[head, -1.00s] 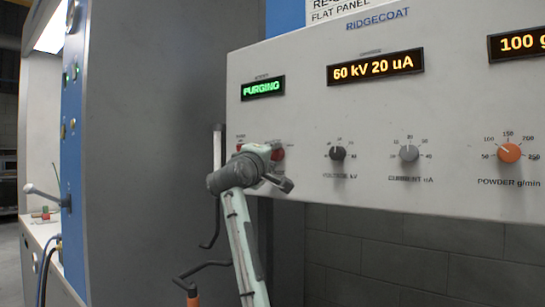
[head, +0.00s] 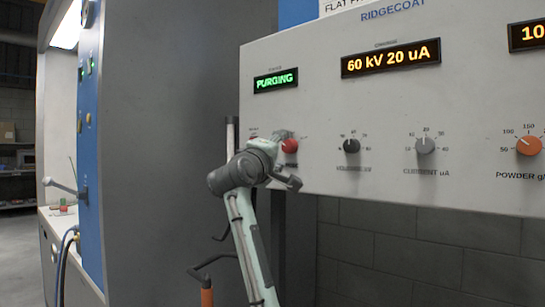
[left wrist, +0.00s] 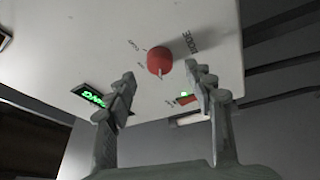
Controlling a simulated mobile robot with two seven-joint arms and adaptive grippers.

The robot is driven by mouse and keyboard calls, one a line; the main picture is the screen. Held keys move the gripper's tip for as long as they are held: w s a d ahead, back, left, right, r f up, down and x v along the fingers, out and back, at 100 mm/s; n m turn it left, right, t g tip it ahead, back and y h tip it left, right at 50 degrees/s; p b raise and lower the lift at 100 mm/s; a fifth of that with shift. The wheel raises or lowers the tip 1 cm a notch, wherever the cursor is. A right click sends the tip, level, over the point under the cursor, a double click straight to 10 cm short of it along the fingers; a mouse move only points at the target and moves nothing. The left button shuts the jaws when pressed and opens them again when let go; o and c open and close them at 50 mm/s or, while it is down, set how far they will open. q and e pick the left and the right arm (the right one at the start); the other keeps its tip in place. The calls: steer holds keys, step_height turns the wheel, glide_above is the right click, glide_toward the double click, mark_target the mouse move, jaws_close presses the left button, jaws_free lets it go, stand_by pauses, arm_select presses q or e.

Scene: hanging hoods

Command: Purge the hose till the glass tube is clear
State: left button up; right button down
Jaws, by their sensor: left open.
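The red mode knob (head: 289,146) is on the lower left of the white control panel; it also shows in the left wrist view (left wrist: 160,61). The green display (head: 276,80) above it reads PURGING. My left gripper (head: 286,160) is at the knob, partly in front of it. My right gripper is not in view.
The panel also has a black voltage knob (head: 351,146), a grey current knob (head: 425,145) and an orange powder knob (head: 528,146). An orange-handled item (head: 207,297) with a bent black rod is below. A blue-edged booth (head: 90,170) stands left.

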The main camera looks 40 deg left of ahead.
arm_select(q)
steer(key=v, duration=0.8)
steer(key=shift+f, duration=0.1)
